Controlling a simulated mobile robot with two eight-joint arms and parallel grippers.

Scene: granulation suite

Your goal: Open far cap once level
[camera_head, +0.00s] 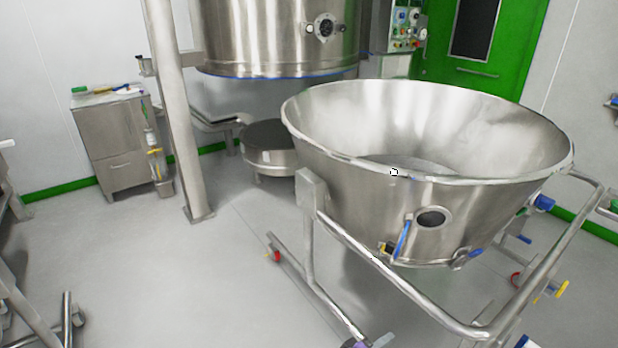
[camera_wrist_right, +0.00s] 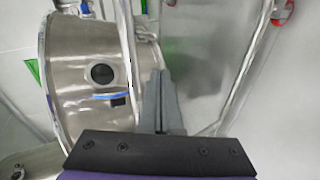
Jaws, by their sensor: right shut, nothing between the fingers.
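A large steel bowl (camera_head: 350,185) hangs in a tubular trolley frame; its wide rim looks tilted in the head view. Its side has a dark round port (camera_head: 431,218) with a blue handle (camera_head: 402,240) beside it. A blue cap-like part (camera_head: 543,203) sits at the bowl's right side. I cannot tell which part is the far cap. In the right wrist view the port (camera_wrist_right: 102,74) and blue handle (camera_wrist_right: 112,96) lie left of my right gripper (camera_wrist_right: 158,74). The gripper's grey fingers are shut and empty, apart from the port. My left gripper is not in view.
The trolley's tubular rail (camera_head: 420,302) runs around the bowl's near side. A steel column (camera_head: 178,110) and large vessel (camera_head: 275,40) stand behind. A steel cabinet (camera_head: 115,145) is at the left wall. Grey floor (camera_head: 150,270) is clear left of the trolley.

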